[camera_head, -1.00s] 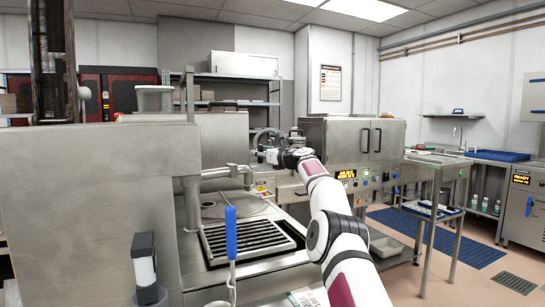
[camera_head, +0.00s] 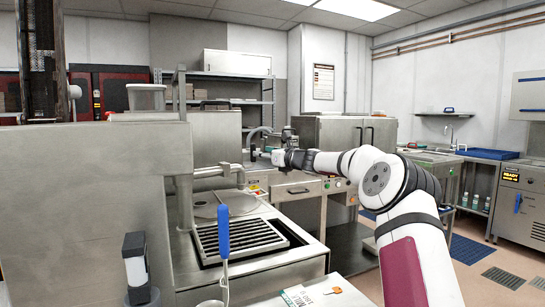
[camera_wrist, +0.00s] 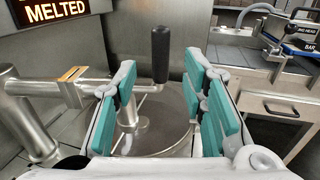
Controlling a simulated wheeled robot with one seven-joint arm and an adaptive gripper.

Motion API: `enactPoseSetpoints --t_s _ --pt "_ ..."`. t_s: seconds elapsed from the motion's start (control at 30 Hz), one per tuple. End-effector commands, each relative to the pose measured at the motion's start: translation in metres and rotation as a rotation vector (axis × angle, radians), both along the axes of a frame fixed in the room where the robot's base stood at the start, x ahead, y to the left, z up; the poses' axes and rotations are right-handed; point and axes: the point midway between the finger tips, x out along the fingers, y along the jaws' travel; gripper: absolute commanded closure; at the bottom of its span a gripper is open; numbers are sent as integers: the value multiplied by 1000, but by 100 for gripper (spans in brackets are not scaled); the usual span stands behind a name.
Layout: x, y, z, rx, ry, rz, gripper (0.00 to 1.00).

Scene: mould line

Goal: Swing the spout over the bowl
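The spout (camera_head: 212,172) is a steel pipe arm on an upright post, left of my gripper in the head view. In the wrist view the spout (camera_wrist: 68,87) runs in from the left, with a black upright handle (camera_wrist: 160,55) near its end. The round steel bowl (camera_wrist: 172,138) lies below and behind the fingers; it also shows in the head view (camera_head: 238,203), and its surface is partly hidden. My gripper (camera_wrist: 160,78) has its teal fingers spread, with the handle seen in the gap between them. I see no contact. In the head view the gripper (camera_head: 254,154) is small and its fingers are unclear.
A slatted drain grate (camera_head: 238,238) lies in front of the bowl. A blue-handled tool (camera_head: 223,232) stands in the foreground. A tall steel housing (camera_head: 90,210) closes off the left. A display reading MELTED (camera_wrist: 55,10) is above the spout. A drawer cabinet (camera_head: 297,190) stands to the right.

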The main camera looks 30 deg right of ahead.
Motion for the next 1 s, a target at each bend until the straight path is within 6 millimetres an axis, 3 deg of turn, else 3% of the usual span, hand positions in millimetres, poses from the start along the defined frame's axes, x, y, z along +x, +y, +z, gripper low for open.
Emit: enactPoseSetpoints --t_s 0.3,0.7,0.87,1.0 --pt "-36 -7 0 0 0 -2 61" --pt "-41 -7 0 -1 0 -1 61" --pt "-43 -7 5 -1 0 -1 98" --pt "-48 -7 20 -3 0 -1 100"
